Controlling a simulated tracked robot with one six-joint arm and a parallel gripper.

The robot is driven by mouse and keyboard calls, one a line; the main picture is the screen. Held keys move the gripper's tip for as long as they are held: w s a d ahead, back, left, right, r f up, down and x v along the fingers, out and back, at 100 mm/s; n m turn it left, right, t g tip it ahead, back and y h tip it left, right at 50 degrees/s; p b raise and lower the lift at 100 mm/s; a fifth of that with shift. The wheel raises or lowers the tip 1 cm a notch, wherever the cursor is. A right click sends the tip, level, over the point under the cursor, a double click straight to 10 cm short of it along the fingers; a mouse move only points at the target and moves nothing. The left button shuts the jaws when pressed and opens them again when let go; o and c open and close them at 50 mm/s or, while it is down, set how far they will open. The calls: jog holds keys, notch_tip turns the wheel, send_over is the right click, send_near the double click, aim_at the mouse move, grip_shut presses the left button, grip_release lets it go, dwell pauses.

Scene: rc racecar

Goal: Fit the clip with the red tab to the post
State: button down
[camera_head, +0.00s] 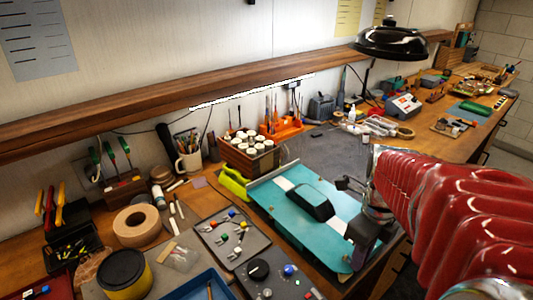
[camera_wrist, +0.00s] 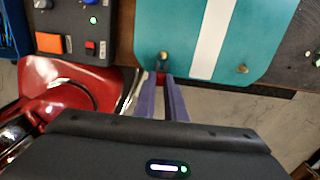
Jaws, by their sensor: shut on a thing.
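My gripper (camera_wrist: 164,82) is shut on a small clip with a red tab (camera_wrist: 162,77), at the edge of the teal car body (camera_wrist: 190,35) in the wrist view. A brass post (camera_wrist: 164,56) stands on the body just beyond my fingertips, close to the clip. Whether the clip touches or encircles the post I cannot tell. A second brass post (camera_wrist: 242,69) stands to the right, past the white stripe. In the head view my gripper (camera_head: 350,262) is at the body's near right end and hides the posts there. The teal body (camera_head: 285,208) lies flat.
A grey tray (camera_head: 215,258) with several coloured clips lies left of the car. A dark control box (camera_head: 300,284) with a knob and lights sits in front of it. A wooden crate (camera_head: 232,160) of white-topped containers stands behind. The floor shows beyond the bench's front edge.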

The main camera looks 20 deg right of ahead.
jog(key=shift+f, duration=0.4)
jog(key=shift+w+a, duration=0.3)
jog(key=shift+w, duration=0.6)
dwell(1.3)
jog(key=c, duration=1.7)
grip_release()
jog(key=shift+c, duration=0.2)
notch_tip(320, 180, up, 14)
jog(key=shift+f, duration=0.15)
